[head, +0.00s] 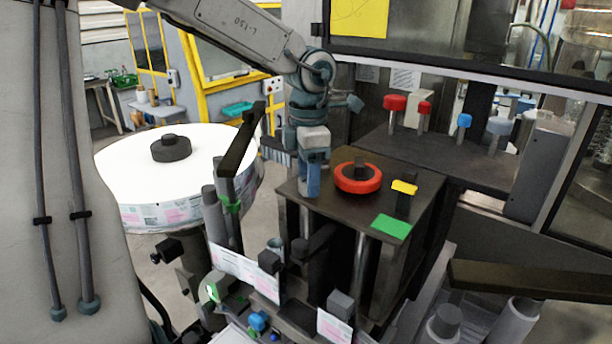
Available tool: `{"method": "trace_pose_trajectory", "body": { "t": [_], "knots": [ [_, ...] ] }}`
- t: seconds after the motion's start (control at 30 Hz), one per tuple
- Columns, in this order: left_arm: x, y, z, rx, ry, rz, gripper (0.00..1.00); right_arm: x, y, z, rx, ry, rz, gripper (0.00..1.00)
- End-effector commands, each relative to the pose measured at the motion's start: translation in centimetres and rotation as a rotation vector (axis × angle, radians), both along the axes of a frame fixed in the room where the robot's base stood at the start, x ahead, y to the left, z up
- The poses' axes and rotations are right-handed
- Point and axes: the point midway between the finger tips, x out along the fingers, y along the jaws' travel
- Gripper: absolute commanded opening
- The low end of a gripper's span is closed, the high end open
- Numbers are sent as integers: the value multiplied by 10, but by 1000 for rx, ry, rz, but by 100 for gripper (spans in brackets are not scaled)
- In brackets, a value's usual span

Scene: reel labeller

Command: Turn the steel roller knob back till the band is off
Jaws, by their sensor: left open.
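My left gripper (311,186) hangs down from its arm at the top left, beside the left corner of the dark machine top; it is open, with nothing seen between its fingers. A red ring with a dark knob (361,172) in its middle sits on that top, to the gripper's right and apart from it. A blue knob (257,320) and a pale green-edged disc (213,292) show low on the labeller. The printed label band (238,268) runs across its front. I cannot tell which part is the steel roller knob. My right gripper is not in view.
A large white reel (122,160) stands at the left. A dark bar (240,145) rises beside the gripper. Yellow (404,187) and green (391,226) pieces sit by the red ring. Red and blue (464,121) knobs stand on the back shelf. A long dark bar (530,281) crosses the lower right.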

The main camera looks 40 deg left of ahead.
Motion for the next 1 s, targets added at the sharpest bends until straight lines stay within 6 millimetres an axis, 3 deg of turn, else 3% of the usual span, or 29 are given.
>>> {"method": "trace_pose_trajectory", "body": {
  "t": [0.13, 0.37, 0.73, 1.0],
  "knots": [
    [0, 0, 1, 0, 0, 0, 54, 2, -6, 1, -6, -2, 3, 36],
    [0, 0, 0, -1, 1, 0, 9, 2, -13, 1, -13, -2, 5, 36],
    [0, 0, -1, 1, 1, 46, 9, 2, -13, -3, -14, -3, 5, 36],
    [0, 0, -2, 1, 2, 217, 9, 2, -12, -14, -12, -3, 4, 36]
  ]
}}
